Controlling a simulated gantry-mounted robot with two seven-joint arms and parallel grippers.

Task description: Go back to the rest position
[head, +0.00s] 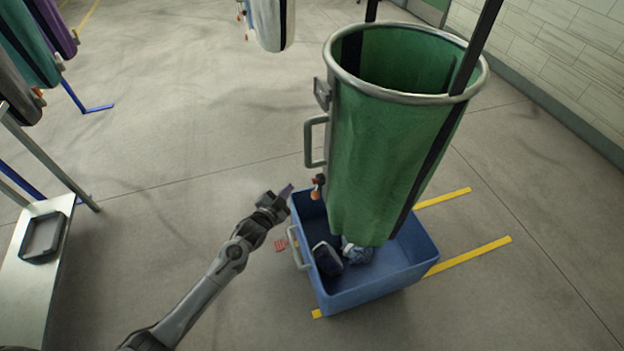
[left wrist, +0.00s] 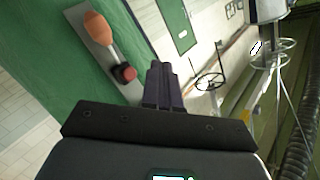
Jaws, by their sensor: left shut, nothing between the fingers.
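My left gripper (head: 287,191) is shut and empty in the head view, just left of the blue bin's upper left corner. Its closed fingers also show in the left wrist view (left wrist: 165,85). The green sling bag (head: 390,140) hangs open from a metal ring above the bin. In the left wrist view the bag's green side (left wrist: 60,60) is close by, with a plate bearing an orange knob (left wrist: 97,27) and a red button (left wrist: 128,73). My right gripper is not in view.
The blue bin (head: 375,290) stands on the floor under the bag and holds dark and bluish bundles (head: 357,253). A metal table (head: 25,300) with a grey tray (head: 42,238) is at the left. More bags hang at upper left.

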